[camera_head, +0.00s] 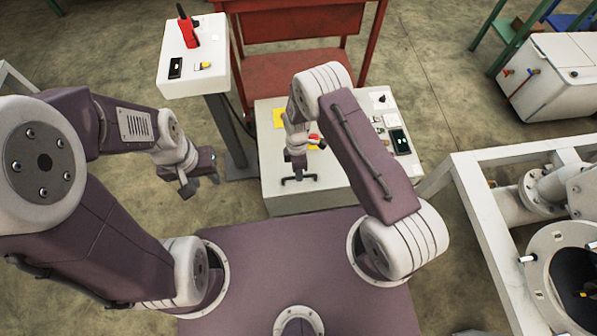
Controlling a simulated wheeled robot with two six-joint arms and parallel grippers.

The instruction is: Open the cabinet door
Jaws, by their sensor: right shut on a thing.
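A low white cabinet (336,191) stands in front of me, with a yellow label, a dark screen and small controls on its top. A black bar handle (299,180) shows at its near part. My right gripper (298,172) reaches down to this handle and is shut on it. The fingertips are small here, and my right arm covers part of the cabinet top. The cabinet door looks closed; its edges are hard to make out. My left gripper (200,187) hangs in the air left of the cabinet, empty, with its fingers apart.
A white control box (193,74) on a grey post holds a red handset (188,31). A red metal bench (300,25) stands behind the cabinet. A white frame with pipes (478,215) is at right. A white chest (555,80) stands farther back. Floor left is clear.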

